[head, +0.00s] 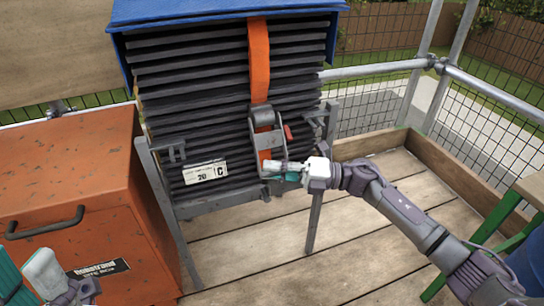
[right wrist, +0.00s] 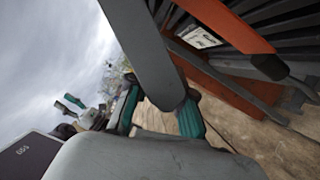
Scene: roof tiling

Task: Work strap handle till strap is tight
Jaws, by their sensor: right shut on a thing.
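An orange strap (head: 259,55) runs down the front of a stack of dark tiles (head: 190,110). The strap also shows in the right wrist view (right wrist: 232,24). A grey metal ratchet sits on it, with its strap handle (head: 254,138) hanging down. My right gripper (head: 285,170) is shut on the lower end of the handle. In the right wrist view the grey handle (right wrist: 148,50) passes between the teal fingers. My left gripper (head: 22,277) is partly cut off at the lower left, empty. Its fingertips look apart in the right wrist view (right wrist: 68,103).
A blue cover (head: 215,12) lies over the stack, which stands in a grey metal frame (head: 165,205). An orange toolbox (head: 60,180) stands close on the left. Mesh railing and a wooden toe board (head: 460,180) edge the plank deck (head: 270,255). A green-legged stand (head: 490,235) is at right.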

